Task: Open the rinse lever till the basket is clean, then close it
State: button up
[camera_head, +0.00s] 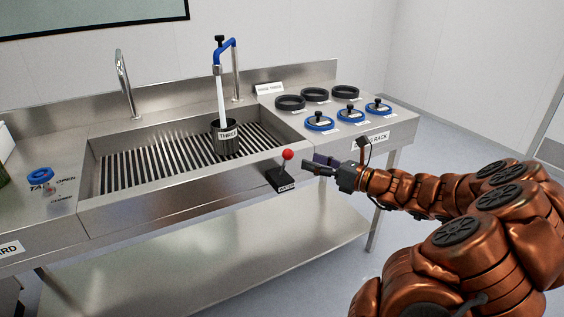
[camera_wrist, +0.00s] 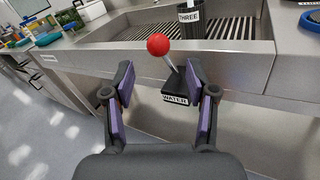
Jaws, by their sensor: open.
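The rinse lever (camera_head: 288,155) has a red ball on a metal stick. It rises from a black base labelled WATER (camera_wrist: 175,98) on the front of the sink. In the wrist view the red ball (camera_wrist: 158,45) is tilted to the left, beyond and between my fingertips. My gripper (camera_head: 312,167) is open and empty, just right of the lever in the head view; it also shows in the wrist view (camera_wrist: 158,80). The dark basket labelled THREE (camera_head: 227,138) stands on the sink's slatted grate under the blue faucet (camera_head: 228,55). A white stream of water runs from the faucet into the basket.
The steel sink (camera_head: 130,208) has a front edge behind the lever. A second faucet (camera_head: 123,80) stands at the back left. Black rings (camera_head: 290,102) and blue-rimmed lids (camera_head: 319,122) sit on the right counter.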

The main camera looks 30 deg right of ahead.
aim_at(289, 154)
jog(key=shift+x, duration=4.1)
jog(key=shift+s+a, duration=0.1)
jog(key=shift+a, duration=0.05)
grip_shut()
